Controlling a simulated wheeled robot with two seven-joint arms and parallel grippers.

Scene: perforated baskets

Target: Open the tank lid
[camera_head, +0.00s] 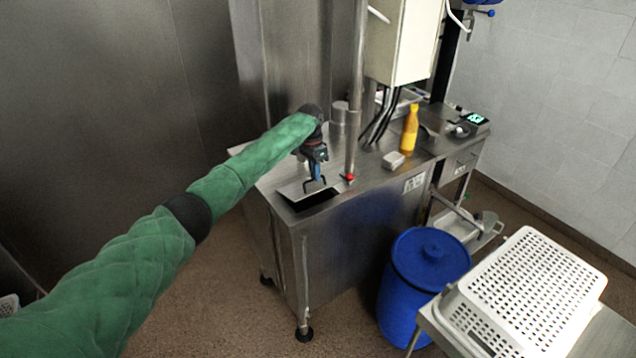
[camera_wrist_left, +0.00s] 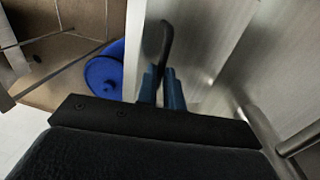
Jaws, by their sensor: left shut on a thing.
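The tank lid (camera_head: 292,190) is a small metal plate with a dark handle, on top of the steel tank (camera_head: 345,240). A dark opening (camera_head: 318,201) shows along its near edge, so the lid does not fully cover it. Whether the lid is tilted or slid is hard to tell. My left gripper (camera_head: 315,176) points down at the lid and is shut on its handle. In the left wrist view the blue fingers (camera_wrist_left: 161,88) close around the black handle (camera_wrist_left: 166,42). My right gripper is not in view.
A vertical pipe (camera_head: 356,90) and a red knob (camera_head: 348,177) stand just right of the lid. A yellow bottle (camera_head: 410,132) and a white block (camera_head: 393,160) are farther right. A blue barrel (camera_head: 425,285) and a white perforated basket (camera_head: 530,290) are at the lower right.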

